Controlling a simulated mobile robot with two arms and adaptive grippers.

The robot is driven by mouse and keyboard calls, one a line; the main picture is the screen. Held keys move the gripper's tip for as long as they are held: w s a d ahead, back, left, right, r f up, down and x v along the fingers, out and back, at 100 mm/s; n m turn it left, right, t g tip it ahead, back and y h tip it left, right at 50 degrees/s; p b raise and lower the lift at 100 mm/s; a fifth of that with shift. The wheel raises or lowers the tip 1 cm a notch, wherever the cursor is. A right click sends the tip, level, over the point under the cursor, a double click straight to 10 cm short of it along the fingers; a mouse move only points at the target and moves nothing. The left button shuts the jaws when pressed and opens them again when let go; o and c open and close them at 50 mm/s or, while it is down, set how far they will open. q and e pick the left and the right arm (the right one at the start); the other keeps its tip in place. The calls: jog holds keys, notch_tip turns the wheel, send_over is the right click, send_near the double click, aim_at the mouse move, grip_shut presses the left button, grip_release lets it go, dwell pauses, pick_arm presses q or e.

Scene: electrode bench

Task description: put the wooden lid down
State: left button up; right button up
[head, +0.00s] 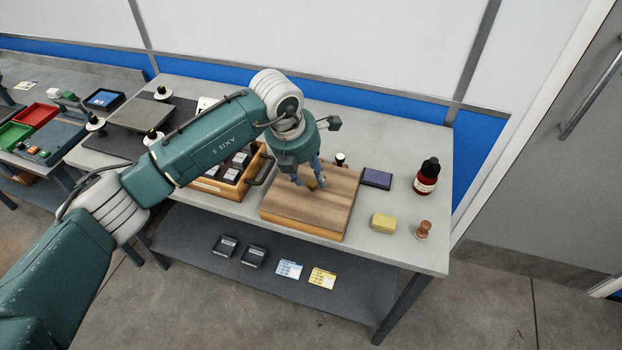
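The wooden lid (335,197) is a flat brown board with a small golden knob (312,185). It lies level on top of a lighter wooden box (300,228) near the front of the bench; I see no clear gap between them. My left gripper (309,184) points down over the lid with its fingertips low on either side of the knob. The fingers stand apart, wider than the knob, and look open. The wrist hides the back left part of the lid. My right gripper is not in view.
A wooden tray (257,162) with dark blocks and a handle stands left of the box. A dark pad (377,178), red bottle (427,177), yellow block (383,223) and wooden stamp (423,230) stand to its right. The bench's right front corner is clear.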

aim_at(302, 198)
pick_arm(q)
jog(key=b+v, duration=0.2)
jog(key=v, duration=0.7)
jog(key=shift+b, duration=0.35)
jog(key=shift+s+a+r, duration=0.1)
jog(key=shift+r, duration=0.05)
